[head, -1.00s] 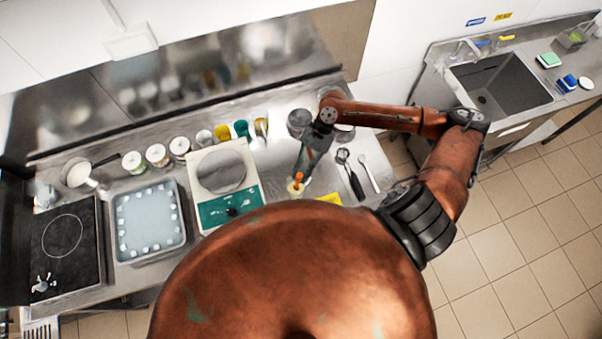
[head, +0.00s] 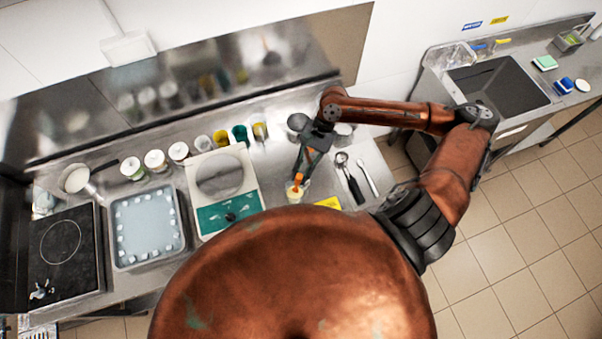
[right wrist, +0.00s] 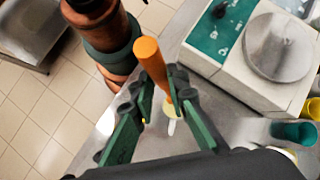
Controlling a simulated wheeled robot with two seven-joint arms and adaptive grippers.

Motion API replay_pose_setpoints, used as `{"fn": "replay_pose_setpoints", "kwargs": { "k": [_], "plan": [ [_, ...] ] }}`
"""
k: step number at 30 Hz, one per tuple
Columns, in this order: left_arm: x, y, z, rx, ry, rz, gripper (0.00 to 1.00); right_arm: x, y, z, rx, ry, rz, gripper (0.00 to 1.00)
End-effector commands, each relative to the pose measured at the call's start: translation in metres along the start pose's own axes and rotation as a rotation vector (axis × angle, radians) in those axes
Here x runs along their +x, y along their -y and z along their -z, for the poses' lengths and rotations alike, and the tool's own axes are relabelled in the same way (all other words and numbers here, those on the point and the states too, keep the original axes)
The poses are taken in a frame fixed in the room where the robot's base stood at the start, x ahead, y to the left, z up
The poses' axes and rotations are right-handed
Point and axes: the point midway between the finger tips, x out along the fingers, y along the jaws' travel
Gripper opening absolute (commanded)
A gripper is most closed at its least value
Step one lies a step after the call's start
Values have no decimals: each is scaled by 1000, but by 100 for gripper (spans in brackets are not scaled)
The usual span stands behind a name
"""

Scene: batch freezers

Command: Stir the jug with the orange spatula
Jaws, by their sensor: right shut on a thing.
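My right gripper (head: 303,168) is shut on the orange spatula (head: 298,181) above the right part of the steel counter. In the right wrist view, the spatula's orange handle (right wrist: 152,66) stands between the gripper's fingers (right wrist: 160,100), with its pale lower part pointing down. My left gripper is not in view.
Several cups and tubs line the back. A grey tray (head: 147,228) and a black hob (head: 62,243) are farther left.

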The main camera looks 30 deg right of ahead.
Motion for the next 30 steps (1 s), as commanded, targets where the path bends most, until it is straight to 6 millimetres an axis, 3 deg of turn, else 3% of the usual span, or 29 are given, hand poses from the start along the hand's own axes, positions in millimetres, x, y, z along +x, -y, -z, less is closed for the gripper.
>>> {"fn": "replay_pose_setpoints", "kwargs": {
  "k": [17,30],
  "plan": [
    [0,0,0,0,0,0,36,-2,0,-1,-1,-1,1,0],
    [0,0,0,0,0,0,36,-33,6,-24,-1,-3,1,0]
  ]
}}
